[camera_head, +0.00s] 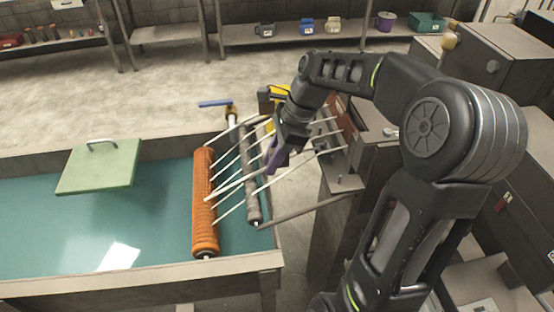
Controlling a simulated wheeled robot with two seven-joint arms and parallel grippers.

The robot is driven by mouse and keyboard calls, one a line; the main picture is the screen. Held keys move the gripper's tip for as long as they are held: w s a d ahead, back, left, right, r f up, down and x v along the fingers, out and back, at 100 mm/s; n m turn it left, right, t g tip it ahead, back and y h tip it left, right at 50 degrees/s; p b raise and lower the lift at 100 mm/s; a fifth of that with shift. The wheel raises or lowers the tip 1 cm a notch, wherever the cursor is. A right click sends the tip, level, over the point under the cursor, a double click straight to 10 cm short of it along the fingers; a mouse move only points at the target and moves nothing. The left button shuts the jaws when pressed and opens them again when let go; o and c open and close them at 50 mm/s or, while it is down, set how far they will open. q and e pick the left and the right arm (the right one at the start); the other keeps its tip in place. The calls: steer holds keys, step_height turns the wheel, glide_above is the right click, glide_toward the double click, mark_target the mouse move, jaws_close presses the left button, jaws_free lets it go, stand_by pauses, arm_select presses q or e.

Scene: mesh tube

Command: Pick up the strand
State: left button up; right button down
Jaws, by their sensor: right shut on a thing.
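Several pale strands (232,208) run slantwise from the ribbed orange roller (204,215) across the grey roller (251,190) to the wooden stand on the right. My right gripper (277,160), with purple fingertips, comes down from the upper right and is among the strands, just right of the grey roller. It is shut on a strand. The fingers hide the held part, and which strand it is cannot be made out. My left gripper is not in view.
The teal-floored trough (60,237) has a pale rim and a green lid (100,167) with a handle at its back edge. A blue-handled tap (215,103) stands behind the rollers. Brown cabinets (500,70) crowd the right side. Shelves with small containers line the back.

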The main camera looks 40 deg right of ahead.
steer(key=shift+r, duration=0.1)
step_height(320, 180, up, 10)
steer(key=shift+f+b, duration=0.1)
steer(key=shift+b, duration=0.3)
stand_by(0.7)
steer(key=shift+r+p, duration=2.3)
steer(key=shift+p, duration=0.1)
steer(key=shift+f, duration=0.1)
